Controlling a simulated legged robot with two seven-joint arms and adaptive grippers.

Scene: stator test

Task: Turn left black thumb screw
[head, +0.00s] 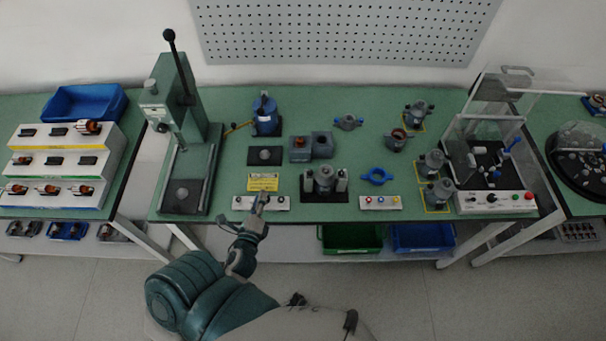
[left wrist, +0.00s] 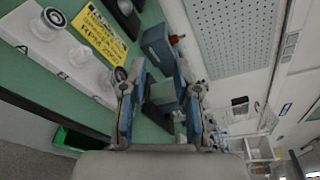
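A white control box (head: 280,203) with small round dark-centred knobs sits at the table's front edge. In the left wrist view the white box (left wrist: 50,50) lies at upper left, with a black-ringed knob (left wrist: 55,17) and another dark knob (left wrist: 119,75) beside my left finger. I cannot tell which piece is the left black thumb screw. My left gripper (head: 261,202) is over the front of this box. In the left wrist view my left gripper (left wrist: 160,72) has its fingers apart with nothing visibly held. My right gripper is not in view.
A yellow label (head: 262,182) lies behind the box. A central fixture (head: 324,181) and a second button box (head: 380,202) stand to the right. A green press (head: 174,115) stands at left, and a clear-covered tester (head: 497,165) at right.

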